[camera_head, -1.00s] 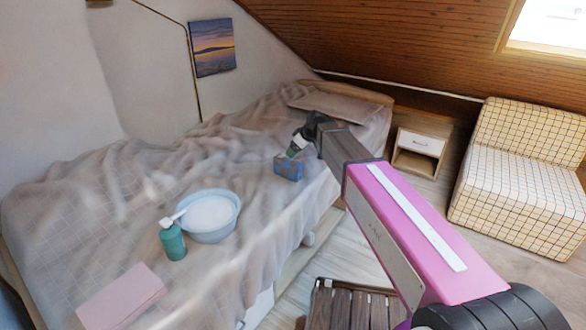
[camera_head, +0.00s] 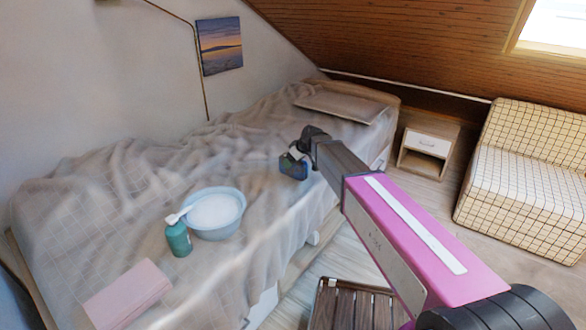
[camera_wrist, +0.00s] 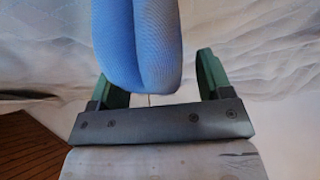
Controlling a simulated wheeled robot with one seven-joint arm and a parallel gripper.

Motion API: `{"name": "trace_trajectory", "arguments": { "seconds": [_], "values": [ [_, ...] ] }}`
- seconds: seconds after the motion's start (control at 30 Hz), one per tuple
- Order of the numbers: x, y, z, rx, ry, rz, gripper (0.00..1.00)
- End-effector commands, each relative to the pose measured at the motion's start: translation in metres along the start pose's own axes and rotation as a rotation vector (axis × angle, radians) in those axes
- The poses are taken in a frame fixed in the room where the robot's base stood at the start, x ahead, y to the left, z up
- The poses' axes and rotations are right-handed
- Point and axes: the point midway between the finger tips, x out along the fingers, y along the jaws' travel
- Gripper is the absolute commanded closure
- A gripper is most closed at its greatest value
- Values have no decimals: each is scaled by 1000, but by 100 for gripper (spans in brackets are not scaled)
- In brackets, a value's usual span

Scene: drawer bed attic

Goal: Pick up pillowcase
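A blue folded cloth, which looks like the pillowcase (camera_head: 293,169), lies on the bed near its front edge. In the wrist view the blue cloth (camera_wrist: 135,45) shows as two rounded, thick folds between my fingers. My gripper (camera_head: 298,153) is directly above and around it, pointing down. In the wrist view my gripper (camera_wrist: 160,80) has its green fingers spread. The cloth is close to the left finger and partly covers it; a clear gap shows at the right finger. I cannot tell whether the left finger touches it.
A blue bowl (camera_head: 236,222) of white contents, a green pump bottle (camera_head: 178,240) and a pink folded item (camera_head: 128,293) sit on the rumpled bed (camera_head: 90,215). A pillow (camera_head: 340,104) lies at the far end. A nightstand (camera_head: 428,146), a checkered chair (camera_head: 520,170) and a slatted wooden piece (camera_head: 350,305) stand right.

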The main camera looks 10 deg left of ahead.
Motion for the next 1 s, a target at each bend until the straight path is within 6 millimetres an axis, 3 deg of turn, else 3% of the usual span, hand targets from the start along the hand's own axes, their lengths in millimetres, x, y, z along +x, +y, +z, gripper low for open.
{"name": "trace_trajectory", "arguments": {
  "seconds": [0.03, 0.17, 0.27, 0.63, 0.87, 1.0],
  "values": [
    [0, 0, 0, 0, 0, 0, 41],
    [0, 0, 0, 0, 0, 0, 83],
    [0, 0, 0, 0, 0, 0, 88],
    [-7, 0, -4, 0, 1, 0, 88],
    [-32, 0, -21, -1, 2, 1, 88],
    [-49, -30, -31, -3, 1, -1, 88]
  ]
}}
